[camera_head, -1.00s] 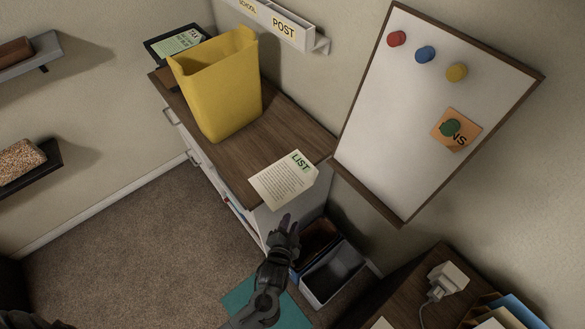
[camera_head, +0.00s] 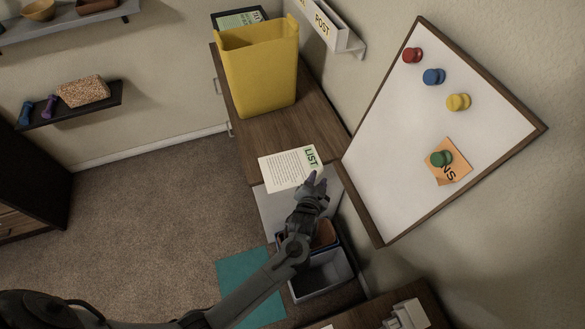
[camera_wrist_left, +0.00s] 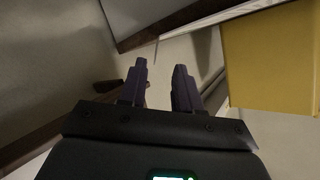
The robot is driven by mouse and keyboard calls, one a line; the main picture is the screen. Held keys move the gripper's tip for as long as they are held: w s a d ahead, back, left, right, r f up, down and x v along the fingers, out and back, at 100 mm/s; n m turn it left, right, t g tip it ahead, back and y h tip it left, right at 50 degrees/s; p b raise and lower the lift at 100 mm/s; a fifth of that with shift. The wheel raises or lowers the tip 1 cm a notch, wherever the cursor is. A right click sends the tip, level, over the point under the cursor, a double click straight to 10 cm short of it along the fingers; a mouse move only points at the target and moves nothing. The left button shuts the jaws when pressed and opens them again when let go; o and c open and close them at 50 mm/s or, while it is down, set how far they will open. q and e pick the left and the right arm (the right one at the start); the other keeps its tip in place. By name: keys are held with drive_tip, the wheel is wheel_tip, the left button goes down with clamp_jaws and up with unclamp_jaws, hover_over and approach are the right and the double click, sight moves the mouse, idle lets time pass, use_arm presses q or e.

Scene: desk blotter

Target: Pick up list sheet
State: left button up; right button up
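The list sheet (camera_head: 288,168) is a pale paper with green "LIST" lettering. It lies at the near end of the wooden cabinet top, its front edge close to the cabinet's end. My left gripper (camera_head: 316,180) is at the sheet's right corner, near the lettering; I cannot tell whether it touches. In the left wrist view, the two dark fingers (camera_wrist_left: 160,82) stand apart with no object clearly between them. I cannot surely pick out the sheet in that view. My right gripper is not in view.
A yellow bin (camera_head: 260,75) stands on the cabinet top (camera_head: 275,132) behind the sheet. A whiteboard (camera_head: 400,140) with coloured magnets hangs on the wall to the right. An open grey box (camera_head: 322,277) sits below. The carpet at left is clear.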

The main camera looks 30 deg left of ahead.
sight(322, 171)
use_arm(q)
drive_tip(key=x, duration=0.2)
drive_tip(key=b+x, duration=0.1)
drive_tip(key=x, duration=0.2)
drive_tip(key=shift+w+d+f, duration=0.15)
drive_tip(key=shift+w+d, duration=0.05)
drive_tip(key=shift+w, duration=0.2)
drive_tip(key=shift+c, duration=0.2)
clamp_jaws()
